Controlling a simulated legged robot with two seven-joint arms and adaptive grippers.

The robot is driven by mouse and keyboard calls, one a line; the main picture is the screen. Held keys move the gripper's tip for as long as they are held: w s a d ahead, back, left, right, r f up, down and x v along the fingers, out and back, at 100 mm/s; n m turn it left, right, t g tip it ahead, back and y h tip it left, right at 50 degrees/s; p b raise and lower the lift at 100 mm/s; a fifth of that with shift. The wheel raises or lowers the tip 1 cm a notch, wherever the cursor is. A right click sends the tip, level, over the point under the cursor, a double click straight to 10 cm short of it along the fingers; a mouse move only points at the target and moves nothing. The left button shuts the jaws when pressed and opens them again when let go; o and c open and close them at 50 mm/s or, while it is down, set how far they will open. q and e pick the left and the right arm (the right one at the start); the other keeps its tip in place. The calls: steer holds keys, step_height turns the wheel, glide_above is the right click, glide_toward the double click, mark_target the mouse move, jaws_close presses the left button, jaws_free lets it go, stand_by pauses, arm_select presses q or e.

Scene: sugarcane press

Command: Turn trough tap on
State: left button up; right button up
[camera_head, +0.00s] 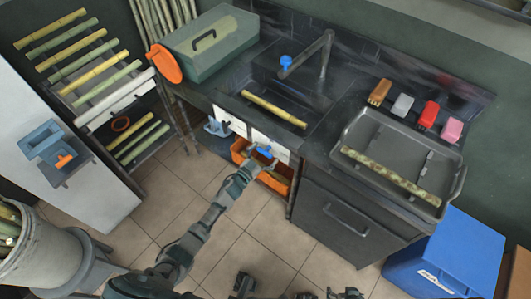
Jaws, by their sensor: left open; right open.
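A dark tap (325,60) stands at the back of the black sink trough (305,102), and a blue piece (286,62) is at the end of its spout. A yellow cane piece (274,109) lies in the trough. My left gripper (263,156) is low in front of the trough, at the white panel (270,142). Its fingers are apart beside a small blue part (264,151); I cannot tell whether they touch it. I see no water flowing. My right gripper does not show clearly; dark parts at the bottom edge cannot be told apart.
An orange crate (275,183) sits under the trough, just below my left gripper. A grey tray (360,130) with a mottled cane stands on the right counter. A green toolbox (208,42) is at the back left. A blue bin (455,250) stands at right. The tiled floor in front is clear.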

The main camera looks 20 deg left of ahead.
arm_select(q)
steer(key=shift+a, duration=0.1)
steer(key=c, duration=0.7)
steer(key=shift+a+f, duration=0.1)
steer(key=shift+c, duration=0.4)
arm_select(e)
steer(key=shift+a, duration=0.2)
